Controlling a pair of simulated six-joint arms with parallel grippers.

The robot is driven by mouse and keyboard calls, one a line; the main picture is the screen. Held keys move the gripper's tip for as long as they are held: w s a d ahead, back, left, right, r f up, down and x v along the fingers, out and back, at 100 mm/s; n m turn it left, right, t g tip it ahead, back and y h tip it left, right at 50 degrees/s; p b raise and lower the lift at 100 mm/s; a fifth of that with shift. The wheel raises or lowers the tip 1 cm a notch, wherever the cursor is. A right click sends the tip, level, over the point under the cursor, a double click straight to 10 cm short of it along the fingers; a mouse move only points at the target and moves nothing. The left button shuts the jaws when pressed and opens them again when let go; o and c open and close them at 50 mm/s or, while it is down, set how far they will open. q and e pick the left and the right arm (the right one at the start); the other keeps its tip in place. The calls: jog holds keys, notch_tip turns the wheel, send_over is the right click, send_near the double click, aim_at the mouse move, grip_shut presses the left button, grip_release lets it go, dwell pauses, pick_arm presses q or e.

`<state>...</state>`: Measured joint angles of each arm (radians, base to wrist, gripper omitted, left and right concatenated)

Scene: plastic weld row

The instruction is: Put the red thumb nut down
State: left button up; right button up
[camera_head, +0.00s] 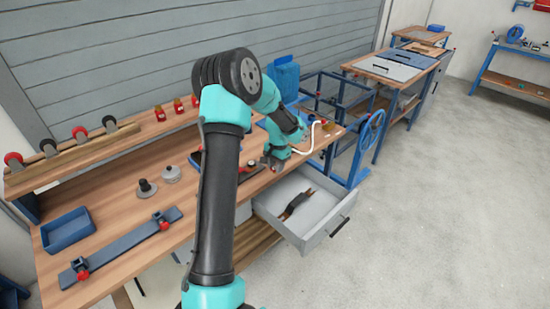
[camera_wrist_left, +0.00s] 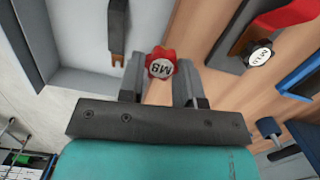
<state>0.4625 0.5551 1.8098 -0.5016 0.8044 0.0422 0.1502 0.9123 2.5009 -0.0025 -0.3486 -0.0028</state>
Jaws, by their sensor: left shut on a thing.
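The red thumb nut (camera_wrist_left: 160,64), with a lobed rim and a white marked face, is between the two fingers of my left gripper (camera_wrist_left: 160,85) in the left wrist view. The fingers are shut on it. In the head view my left gripper (camera_head: 273,163) is near the workbench's front edge, close to the open drawer; the nut cannot be made out there. Whether the nut touches the surface below is unclear. My right gripper is not in view.
The open drawer (camera_head: 325,232) holds a dark and brown tool (camera_head: 297,204). A blue tray (camera_head: 68,229) and blue bar (camera_head: 125,245) lie at left on the workbench (camera_head: 200,232).

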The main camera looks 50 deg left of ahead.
pick_arm(q)
jog(key=w+a, duration=0.4)
jog(key=a, duration=0.1)
jog(key=w+a+f, duration=0.1)
jog(key=w+a, duration=0.1)
jog(key=shift+w+a, duration=0.3)
jog(key=shift+w, duration=0.05)
jog(key=shift+a, duration=0.1)
jog(key=shift+w+a, duration=0.2)
jog(key=shift+w, duration=0.05)
jog(key=shift+f, duration=1.75)
jog(key=shift+f, duration=0.15)
jog(key=o, duration=0.9)
